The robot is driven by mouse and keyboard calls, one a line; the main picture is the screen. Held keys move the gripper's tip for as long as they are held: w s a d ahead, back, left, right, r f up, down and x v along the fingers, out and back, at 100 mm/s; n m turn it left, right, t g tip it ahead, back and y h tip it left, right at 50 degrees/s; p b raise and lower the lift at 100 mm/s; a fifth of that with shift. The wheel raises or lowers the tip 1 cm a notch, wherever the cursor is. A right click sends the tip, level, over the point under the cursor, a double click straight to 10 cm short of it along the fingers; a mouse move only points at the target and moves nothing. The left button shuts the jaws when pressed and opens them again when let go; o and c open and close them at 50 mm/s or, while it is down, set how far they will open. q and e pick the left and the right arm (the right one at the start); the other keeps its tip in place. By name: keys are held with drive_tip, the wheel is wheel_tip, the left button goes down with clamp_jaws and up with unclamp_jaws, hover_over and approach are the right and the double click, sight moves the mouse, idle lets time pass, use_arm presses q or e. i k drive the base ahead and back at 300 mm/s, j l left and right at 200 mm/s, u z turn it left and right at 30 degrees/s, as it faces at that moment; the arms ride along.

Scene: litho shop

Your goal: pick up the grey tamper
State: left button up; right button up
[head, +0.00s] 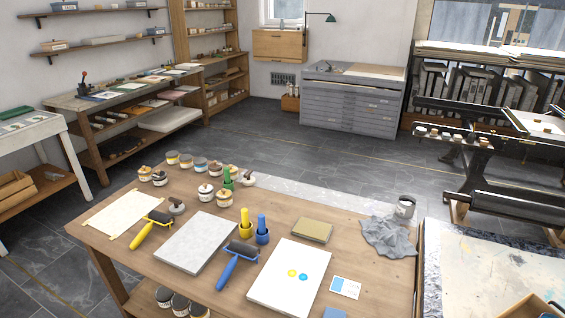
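A small grey round object with a knob-like top (177,206), which looks like the grey tamper, stands on the wooden table (140,262). It is between the cream sheet and the grey stone slab, just behind the yellow-handled roller. A second knobbed piece (248,180) with a paler base and darker handle stands near the table's back edge. At this size I cannot be sure which one is the tamper. Neither of my grippers is in the head view.
Near the grey piece are a yellow-handled roller (148,231), a cream sheet (124,213) and a stone slab (197,242). Several ink jars (201,164) stand behind. A blue-handled roller (234,265), white slab (289,280) and grey cloth (388,237) lie to the right.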

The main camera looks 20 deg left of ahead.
sight(178, 207)
drive_tip(key=u, duration=1.35)
